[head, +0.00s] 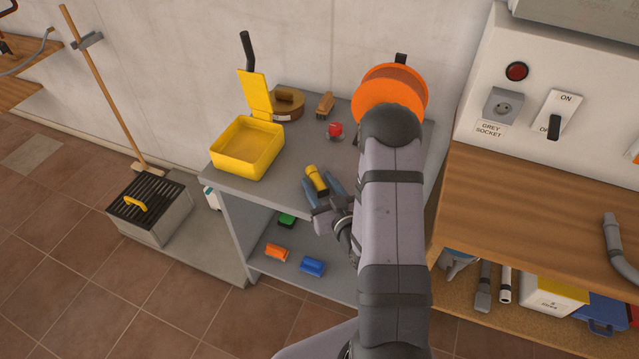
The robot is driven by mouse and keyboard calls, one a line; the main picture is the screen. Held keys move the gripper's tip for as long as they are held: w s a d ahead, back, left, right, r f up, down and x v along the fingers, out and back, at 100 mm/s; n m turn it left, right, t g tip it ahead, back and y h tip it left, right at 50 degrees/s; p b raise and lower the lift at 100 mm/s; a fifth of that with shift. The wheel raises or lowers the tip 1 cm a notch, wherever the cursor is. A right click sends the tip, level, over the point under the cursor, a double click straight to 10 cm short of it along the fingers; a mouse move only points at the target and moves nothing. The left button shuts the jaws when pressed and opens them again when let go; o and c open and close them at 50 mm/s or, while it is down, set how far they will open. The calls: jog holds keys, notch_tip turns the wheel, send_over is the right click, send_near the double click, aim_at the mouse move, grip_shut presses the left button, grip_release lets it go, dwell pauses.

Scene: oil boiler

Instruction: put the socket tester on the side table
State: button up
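A short yellow cylinder (316,179) with a dark band is between the two blue-grey fingers of my gripper (321,184); it may be the socket tester, but its shape does not make this sure. My gripper points down over the front right of the grey side table (222,175). I cannot tell whether the fingers press on the cylinder, or whether it touches the tabletop. The grey socket (503,106) on the white wall panel has nothing plugged in. My arm hides the right part of the side table.
On the side table are an open yellow box (247,148), a brown round reel (288,104), a brush (325,104) and a small red-topped item (336,130). An orange disc (390,88) shows behind my arm. A wooden bench (530,205) stands to the right.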

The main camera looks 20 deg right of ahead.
aim_at(322, 186)
jog(key=shift+r, duration=0.2)
jog(key=s, duration=0.5)
jog(key=shift+s+r, duration=0.2)
jog(key=shift+r, duration=0.2)
jog(key=shift+s+r+p, duration=0.15)
jog(key=shift+s+p, duration=0.1)
jog(key=shift+p, duration=0.5)
jog(key=shift+s+p, duration=0.65)
jog(key=shift+s, duration=0.15)
jog(key=shift+w, duration=0.15)
